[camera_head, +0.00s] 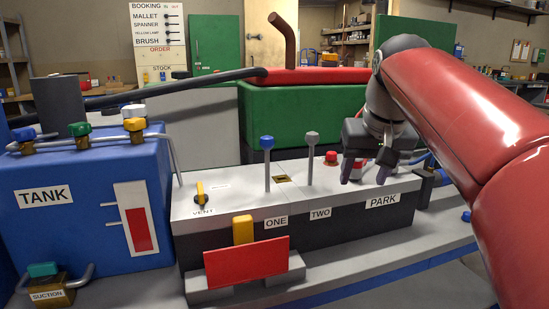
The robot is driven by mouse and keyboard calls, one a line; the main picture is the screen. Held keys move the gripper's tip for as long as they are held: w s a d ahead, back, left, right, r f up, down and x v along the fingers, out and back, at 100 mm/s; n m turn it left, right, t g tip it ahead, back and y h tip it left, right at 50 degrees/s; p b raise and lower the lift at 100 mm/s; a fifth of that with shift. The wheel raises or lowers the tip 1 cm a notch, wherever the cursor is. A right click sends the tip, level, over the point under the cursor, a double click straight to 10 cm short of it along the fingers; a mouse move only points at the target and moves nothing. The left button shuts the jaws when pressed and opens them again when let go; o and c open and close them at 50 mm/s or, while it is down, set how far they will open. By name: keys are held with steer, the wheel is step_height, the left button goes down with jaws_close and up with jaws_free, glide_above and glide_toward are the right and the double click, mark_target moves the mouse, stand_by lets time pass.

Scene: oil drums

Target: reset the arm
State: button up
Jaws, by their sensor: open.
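My red arm reaches in from the right side of the head view. My gripper (365,180) points down and is open over the right end of the grey control box (235,205), above the PARK label (383,200). A red knob or button (331,157) stands just left of the gripper. Something red and white shows partly behind the fingers, and I cannot tell what it is.
Two upright levers, blue-topped (267,143) and grey-topped (312,137), rise from the box left of my gripper. A yellow VENT handle (200,193) is farther left. A blue tank (90,210) stands at left. A green block (300,115) is behind the box.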

steer(key=s+f, duration=1.9)
steer(key=f, duration=0.3)
steer(key=shift+s+a+f+t, duration=0.35)
steer(key=shift+a+t, duration=0.05)
steer(key=shift+a, duration=0.05)
